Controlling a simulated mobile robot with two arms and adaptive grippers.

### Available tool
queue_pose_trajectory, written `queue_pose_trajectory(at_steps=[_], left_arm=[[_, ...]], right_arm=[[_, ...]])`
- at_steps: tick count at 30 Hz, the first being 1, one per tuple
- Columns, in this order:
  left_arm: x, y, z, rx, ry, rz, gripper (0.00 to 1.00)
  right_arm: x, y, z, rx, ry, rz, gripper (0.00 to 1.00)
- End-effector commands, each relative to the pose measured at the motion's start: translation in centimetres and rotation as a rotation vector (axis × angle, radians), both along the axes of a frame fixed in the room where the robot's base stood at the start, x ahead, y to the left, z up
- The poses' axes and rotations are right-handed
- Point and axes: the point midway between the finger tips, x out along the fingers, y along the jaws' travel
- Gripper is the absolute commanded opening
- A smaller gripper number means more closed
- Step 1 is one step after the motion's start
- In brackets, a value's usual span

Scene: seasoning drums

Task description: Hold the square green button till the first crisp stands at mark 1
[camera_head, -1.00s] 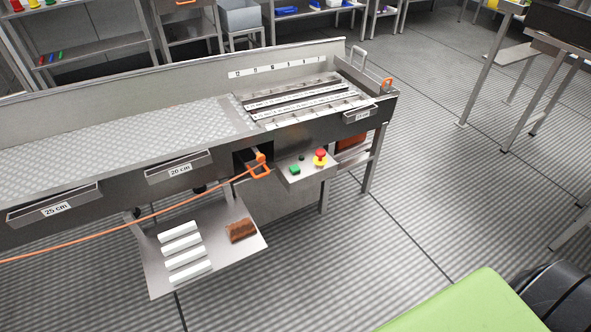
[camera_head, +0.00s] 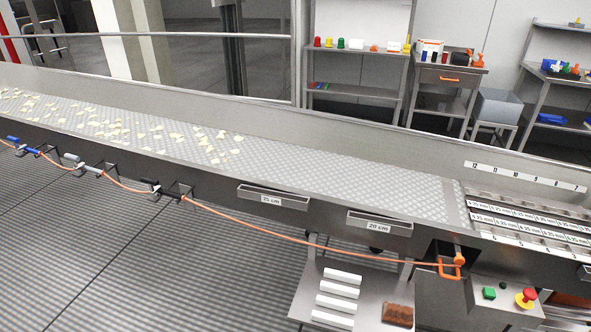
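The square green button (camera_head: 489,293) sits on a small grey control panel (camera_head: 507,311) at the lower right, beside a round red knob on a yellow base (camera_head: 526,297). Several pale crisps (camera_head: 130,127) lie scattered on the left part of the textured conveyor bed (camera_head: 330,165); the leading ones are around the middle left. A white number strip (camera_head: 520,177) on the back wall at the right reads from 12 downward. I cannot make out a mark 1. Neither gripper is in view.
Labelled trays, 25 cm (camera_head: 273,198) and 20 cm (camera_head: 379,222), hang on the conveyor's front. An orange cable (camera_head: 300,242) runs along it to an orange handle (camera_head: 452,266). A low shelf (camera_head: 375,290) holds white bars (camera_head: 338,289) and a brown block (camera_head: 398,315).

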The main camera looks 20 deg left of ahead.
Motion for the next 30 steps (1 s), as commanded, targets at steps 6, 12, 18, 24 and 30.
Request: queue_pose_trajectory(at_steps=[6,12,18,24,30], left_arm=[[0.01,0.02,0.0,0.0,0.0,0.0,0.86],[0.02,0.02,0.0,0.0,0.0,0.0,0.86],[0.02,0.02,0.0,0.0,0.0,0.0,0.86],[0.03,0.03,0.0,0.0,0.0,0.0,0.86],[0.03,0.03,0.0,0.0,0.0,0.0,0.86]], right_arm=[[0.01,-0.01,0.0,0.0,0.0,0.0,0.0],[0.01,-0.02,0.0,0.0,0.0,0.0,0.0],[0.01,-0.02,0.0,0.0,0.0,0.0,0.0],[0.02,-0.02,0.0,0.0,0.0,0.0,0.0],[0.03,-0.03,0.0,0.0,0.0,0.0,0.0]])
